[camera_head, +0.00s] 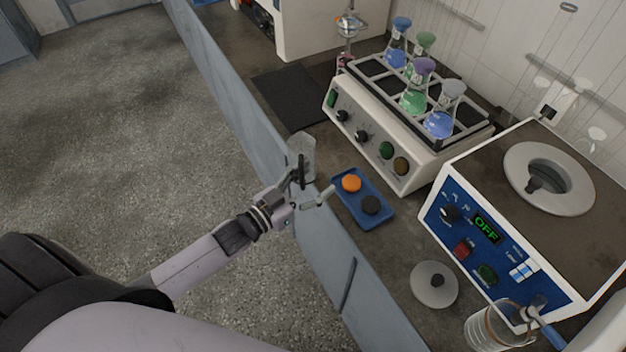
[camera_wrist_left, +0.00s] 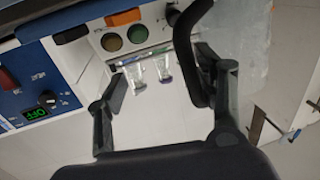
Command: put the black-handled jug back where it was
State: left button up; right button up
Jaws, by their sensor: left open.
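The black-handled jug (camera_head: 302,145) is a clear beaker standing at the front edge of the bench, left of the blue tray. Its black handle faces my left gripper (camera_head: 312,186). The gripper is open, with its fingers spread beside the handle. In the left wrist view, the black handle (camera_wrist_left: 187,55) reaches between the open fingers of the left gripper (camera_wrist_left: 163,78), close to the right finger. The clear jug body (camera_wrist_left: 245,45) shows behind that finger. I cannot tell whether the finger touches the handle. My right gripper is not in view.
A blue tray (camera_head: 376,218) with an orange and a black stopper lies just right of the jug. Behind stand a shaker (camera_head: 375,150) with several flasks and a blue-panelled machine (camera_head: 465,260). A dark mat (camera_head: 292,98) lies bare. A blue-handled jug (camera_head: 485,330) stands bottom right.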

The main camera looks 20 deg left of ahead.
pick_arm(q)
jog(key=o, duration=0.8)
jog(key=shift+s, duration=0.1)
jog(key=v, duration=1.2)
jog(key=shift+a, duration=0.1)
jog(key=shift+c, duration=0.4)
grip_shut()
dwell(0.7)
dwell(0.5)
